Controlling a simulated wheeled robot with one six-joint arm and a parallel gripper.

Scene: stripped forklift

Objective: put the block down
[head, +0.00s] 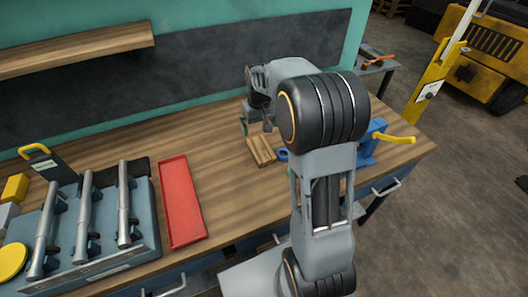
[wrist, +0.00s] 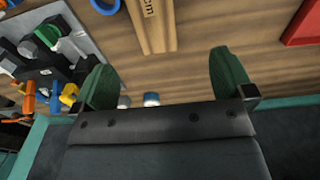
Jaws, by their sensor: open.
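The wooden block (head: 261,151) lies on the wooden workbench (head: 225,185), just below my gripper in the head view. In the wrist view the pale wooden block (wrist: 152,28) carries dark "cm" lettering and runs off the top edge. My gripper (head: 257,124) is over the back part of the bench, partly hidden by my own arm. In the wrist view its two green fingers (wrist: 165,75) are spread wide with nothing between them. The block is beyond the fingertips and apart from them.
A red tray (head: 181,200) lies left of the block, with a blue-grey case (head: 145,250) holding metal bars farther left. A blue vise (head: 370,142) with a yellow handle stands at right. A dark board (head: 215,75) backs the bench. Bare bench lies between tray and block.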

